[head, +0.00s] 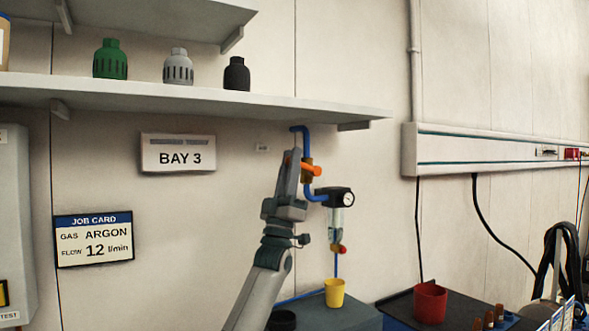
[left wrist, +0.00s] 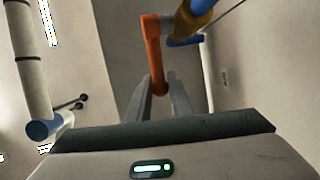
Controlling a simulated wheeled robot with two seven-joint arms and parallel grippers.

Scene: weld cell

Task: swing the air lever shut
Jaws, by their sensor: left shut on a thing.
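The orange air lever (head: 312,170) sits on the blue air pipe (head: 298,129) under the right end of the shelf. In the left wrist view the lever (left wrist: 153,52) runs from beside the brass valve body (left wrist: 196,16) down to its rounded end, which lies between my fingers. My left gripper (head: 291,163) reaches up from below and is shut on the lever's end; its fingers (left wrist: 160,92) stand on either side of it. The gripper partly hides the lever in the head view. My right gripper is not in view.
A pressure gauge (head: 348,199) with a regulator hangs just right of and below the lever. The shelf (head: 200,98) overhangs above my gripper. A yellow cup (head: 334,293) and a red cup (head: 430,303) stand below. The wall left of my arm is flat, with a job card (head: 94,239).

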